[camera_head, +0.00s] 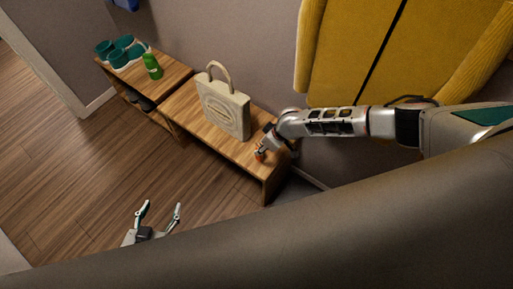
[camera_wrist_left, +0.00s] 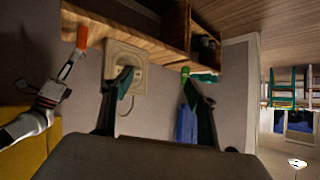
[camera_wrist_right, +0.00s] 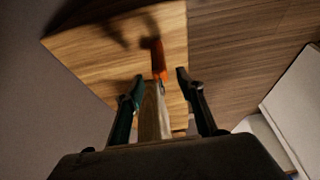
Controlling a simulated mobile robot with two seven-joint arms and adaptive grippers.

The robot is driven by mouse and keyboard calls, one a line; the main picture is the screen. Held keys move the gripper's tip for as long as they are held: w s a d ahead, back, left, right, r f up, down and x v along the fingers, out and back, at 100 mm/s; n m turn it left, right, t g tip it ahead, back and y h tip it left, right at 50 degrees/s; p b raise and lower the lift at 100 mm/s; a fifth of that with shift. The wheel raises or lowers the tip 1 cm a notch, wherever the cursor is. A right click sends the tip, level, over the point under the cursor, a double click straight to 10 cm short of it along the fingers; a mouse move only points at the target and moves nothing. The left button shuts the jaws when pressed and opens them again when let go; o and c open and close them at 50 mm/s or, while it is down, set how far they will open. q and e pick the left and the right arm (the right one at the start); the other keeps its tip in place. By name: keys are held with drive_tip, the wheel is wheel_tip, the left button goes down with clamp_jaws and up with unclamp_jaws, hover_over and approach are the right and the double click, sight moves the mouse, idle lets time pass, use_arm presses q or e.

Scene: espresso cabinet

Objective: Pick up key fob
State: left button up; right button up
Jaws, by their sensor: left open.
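The key fob appears to be the small orange piece (camera_head: 260,156) at the near right end of the wooden bench. In the right wrist view the orange key fob (camera_wrist_right: 158,60) shows just beyond the fingertips, with a small pale metallic part at its lower end. My right gripper (camera_wrist_right: 160,80) is open, with a finger on each side and a gap to the fob. The fob also shows in the left wrist view (camera_wrist_left: 82,37), close to the right gripper. My left gripper (camera_head: 160,212) is open and empty over the floor at the lower left.
A beige tote bag (camera_head: 224,106) stands on the bench (camera_head: 183,103), left of my right gripper. A green bottle (camera_head: 152,66) and teal shoes (camera_head: 122,55) stand on the farther bench part. A yellow panel (camera_head: 375,50) is behind my right arm. The floor is clear.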

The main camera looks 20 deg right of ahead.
drive_tip(key=f+b, duration=0.2)
drive_tip(key=shift+a+b, duration=0.25)
drive_tip(key=shift+b, duration=0.05)
drive_tip(key=shift+w+f, duration=0.1)
drive_tip(key=shift+f, duration=0.15)
use_arm(q)
drive_tip(key=f, duration=0.1)
drive_tip(key=s+f, duration=0.1)
drive_tip(key=f, duration=0.1)
drive_tip(key=s+f, duration=0.1)
drive_tip(key=f, duration=0.1)
drive_tip(key=shift+b, duration=0.4)
use_arm(e)
drive_tip(key=shift+w+f, duration=0.1)
